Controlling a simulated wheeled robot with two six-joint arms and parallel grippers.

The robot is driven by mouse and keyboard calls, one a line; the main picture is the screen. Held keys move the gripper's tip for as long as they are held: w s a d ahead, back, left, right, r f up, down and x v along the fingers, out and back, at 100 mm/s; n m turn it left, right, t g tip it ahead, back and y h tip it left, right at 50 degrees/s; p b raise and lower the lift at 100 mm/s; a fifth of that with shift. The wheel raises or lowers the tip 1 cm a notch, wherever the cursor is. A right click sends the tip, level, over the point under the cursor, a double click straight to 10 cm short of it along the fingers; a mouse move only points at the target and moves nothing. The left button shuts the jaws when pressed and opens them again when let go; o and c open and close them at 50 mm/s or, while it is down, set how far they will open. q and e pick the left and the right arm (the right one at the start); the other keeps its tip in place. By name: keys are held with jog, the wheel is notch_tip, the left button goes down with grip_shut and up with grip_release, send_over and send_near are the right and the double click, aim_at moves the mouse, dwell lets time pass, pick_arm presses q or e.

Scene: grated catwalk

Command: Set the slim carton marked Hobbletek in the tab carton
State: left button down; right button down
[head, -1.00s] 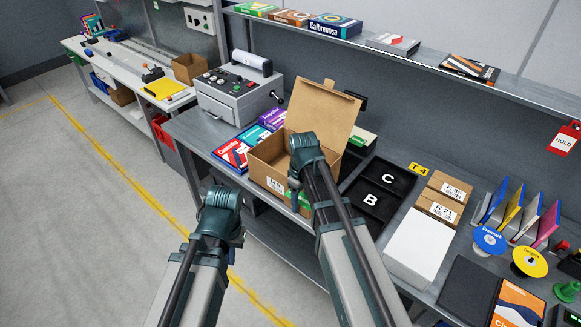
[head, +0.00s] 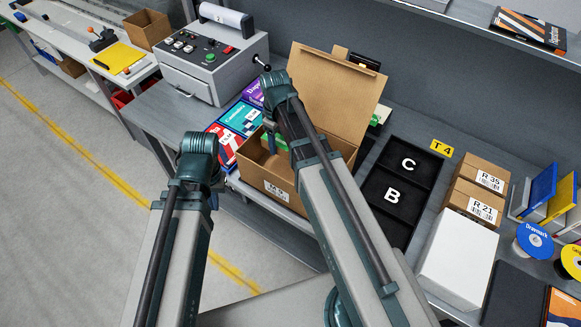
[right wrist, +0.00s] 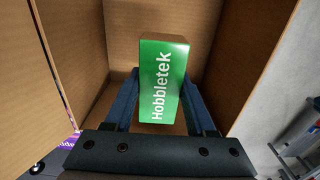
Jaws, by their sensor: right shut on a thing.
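The tab carton (head: 283,191) is an open brown box with its lid flap raised at the back, at the front edge of the bench. The slim carton marked Hobbletek is green with white lettering (right wrist: 163,80); part of it shows in the head view (head: 275,143) within the box's opening. My right gripper (right wrist: 160,88) is shut on it, one finger at each side, with brown cardboard walls around it. Its lower end is hidden, so I cannot tell whether it touches the floor. My left gripper (head: 213,201) hangs left of the box; its fingers are mostly hidden.
Red, teal and purple boxes (head: 239,119) stand left of the tab carton. A black tray (head: 392,196) marked B and C lies to its right, then brown cartons (head: 477,190) and a white block (head: 455,259). A grey control machine (head: 211,62) stands behind left.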

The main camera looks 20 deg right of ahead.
aim_at(279, 167)
jog(key=shift+w+f, duration=0.15)
jog(key=shift+w, duration=0.1)
jog(key=shift+s+f+b, duration=0.1)
jog(key=shift+f+b, duration=0.25)
jog(key=shift+b, duration=0.05)
notch_tip(279, 167, down, 9)
jog(key=b, duration=0.9)
jog(key=shift+f, duration=0.1)
jog(key=shift+f+b, duration=0.25)
jog(key=shift+b, duration=0.1)
jog(key=shift+c, duration=1.1)
grip_release()
jog(key=shift+r, duration=0.1)
jog(key=shift+r+p, duration=0.2)
jog(key=shift+p, duration=0.1)
notch_tip(279, 167, up, 12)
jog(key=p, duration=1.2)
